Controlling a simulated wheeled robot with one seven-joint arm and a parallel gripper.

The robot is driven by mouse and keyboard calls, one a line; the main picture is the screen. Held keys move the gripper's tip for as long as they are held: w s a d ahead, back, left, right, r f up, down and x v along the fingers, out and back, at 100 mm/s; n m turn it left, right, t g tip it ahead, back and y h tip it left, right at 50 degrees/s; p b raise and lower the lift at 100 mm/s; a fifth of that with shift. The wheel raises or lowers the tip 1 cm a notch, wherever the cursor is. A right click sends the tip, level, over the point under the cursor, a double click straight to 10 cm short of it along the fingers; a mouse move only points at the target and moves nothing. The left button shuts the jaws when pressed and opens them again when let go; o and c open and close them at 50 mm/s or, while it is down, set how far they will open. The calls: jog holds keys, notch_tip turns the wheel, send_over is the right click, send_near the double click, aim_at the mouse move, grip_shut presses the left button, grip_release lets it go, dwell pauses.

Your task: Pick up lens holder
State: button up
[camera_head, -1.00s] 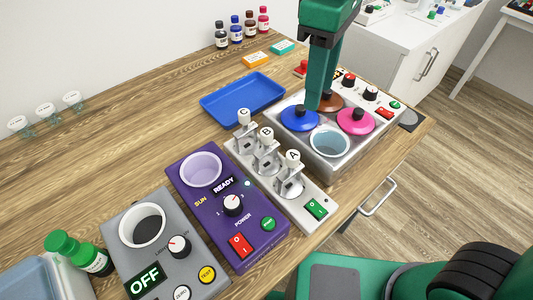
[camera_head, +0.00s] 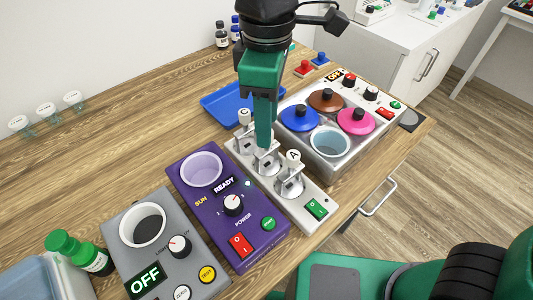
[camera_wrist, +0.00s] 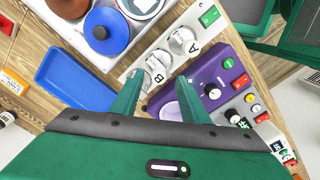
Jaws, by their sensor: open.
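A pale metal rack (camera_head: 322,222) carries lettered upright holders with round discs, which look like the lens holders. Holder A (camera_head: 293,157) is nearest its green switch, and holder C (camera_head: 245,117) is at the far end. The middle holder is largely hidden behind my gripper (camera_head: 263,143) in the head view. In the wrist view it shows as B (camera_wrist: 154,77), just beyond and between my fingertips (camera_wrist: 160,82), and A (camera_wrist: 186,42) is above and right. My gripper is open above the rack with nothing between the fingers. Whether a finger touches B cannot be told.
A purple READY device (camera_head: 232,228) stands left of the rack, with a grey OFF device (camera_head: 170,270) beyond it. A steel box with coloured lids (camera_head: 352,148) stands close on the right. A blue tray (camera_head: 217,108) lies behind. Bare wood lies at left.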

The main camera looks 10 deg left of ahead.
aim_at(267, 150)
jog(key=shift+w+f, duration=0.2)
jog(key=shift+f, duration=1.65)
grip_shut()
jog(key=shift+r, duration=0.1)
